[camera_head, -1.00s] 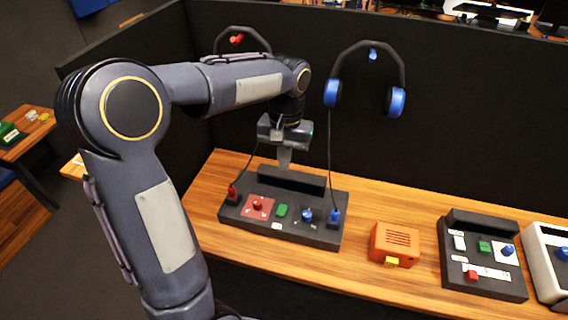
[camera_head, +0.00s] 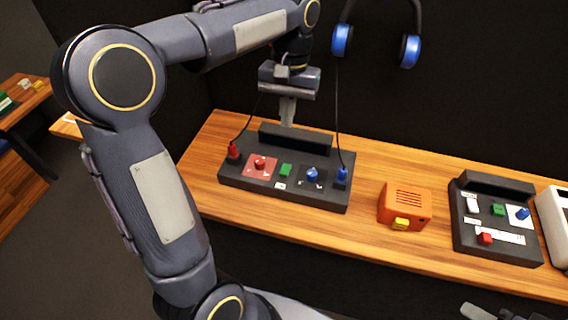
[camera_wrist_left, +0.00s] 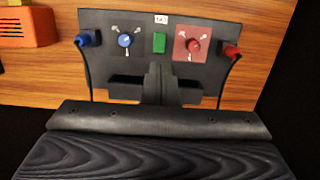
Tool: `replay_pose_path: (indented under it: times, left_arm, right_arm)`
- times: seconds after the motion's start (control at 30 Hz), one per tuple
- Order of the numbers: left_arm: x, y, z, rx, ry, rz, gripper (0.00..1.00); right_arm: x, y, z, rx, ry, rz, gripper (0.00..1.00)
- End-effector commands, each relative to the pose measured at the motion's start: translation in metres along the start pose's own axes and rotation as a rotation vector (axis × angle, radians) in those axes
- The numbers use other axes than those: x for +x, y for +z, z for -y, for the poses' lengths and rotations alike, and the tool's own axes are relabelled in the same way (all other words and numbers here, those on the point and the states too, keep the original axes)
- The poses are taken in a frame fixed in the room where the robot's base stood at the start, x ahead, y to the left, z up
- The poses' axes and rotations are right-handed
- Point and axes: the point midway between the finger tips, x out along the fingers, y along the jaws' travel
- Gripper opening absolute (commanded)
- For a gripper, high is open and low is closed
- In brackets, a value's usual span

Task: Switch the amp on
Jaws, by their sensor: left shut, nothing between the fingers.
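A dark box with knobs, apparently the amp (camera_head: 322,199), stands on the wooden counter. A green button (camera_head: 285,170) is at its middle, between a red knob (camera_head: 260,162) and a blue knob (camera_head: 312,174). A red plug (camera_head: 234,151) and a blue plug (camera_head: 342,176) stand at its ends. My left gripper (camera_head: 287,121) is shut and empty, pointing down over the box's raised back part. In the left wrist view its fingertips (camera_wrist_left: 158,70) appear just below the green button (camera_wrist_left: 159,43); the gap cannot be judged. A grey part at bottom right (camera_head: 482,312) may be my right gripper.
An orange box (camera_head: 406,204) with a yellow button and another dark panel (camera_head: 470,240) stand to the right on the counter (camera_head: 370,234). Blue headphones (camera_head: 342,40) hang on the dark wall behind. Cables run up from both plugs.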

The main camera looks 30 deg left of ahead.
Motion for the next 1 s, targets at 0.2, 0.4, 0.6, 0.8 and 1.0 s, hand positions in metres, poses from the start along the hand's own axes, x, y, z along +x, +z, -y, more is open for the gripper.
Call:
replay_pose_path:
  times: [0.2,0.4,0.6,0.8,1.0]
  left_arm:
    - [0.023,0.000,0.000,0.000,-0.001,0.002,0.00]
    - [0.067,0.001,0.001,0.000,-0.002,0.005,0.00]
    - [0.107,0.001,0.001,-0.001,-0.001,0.004,0.00]
    - [0.132,0.000,0.001,-0.001,-0.001,0.002,0.00]
    - [0.140,0.000,0.000,0.000,0.000,-0.001,0.00]
  right_arm:
    - [0.004,0.002,-0.002,0.000,0.000,0.000,0.45]
    - [0.008,0.004,-0.004,0.000,0.000,0.000,0.45]
    - [0.011,0.006,-0.005,0.000,0.000,0.000,0.45]
    - [0.012,0.006,-0.006,0.000,0.000,0.000,0.45]
    - [0.012,0.006,-0.006,0.000,0.000,0.000,0.45]
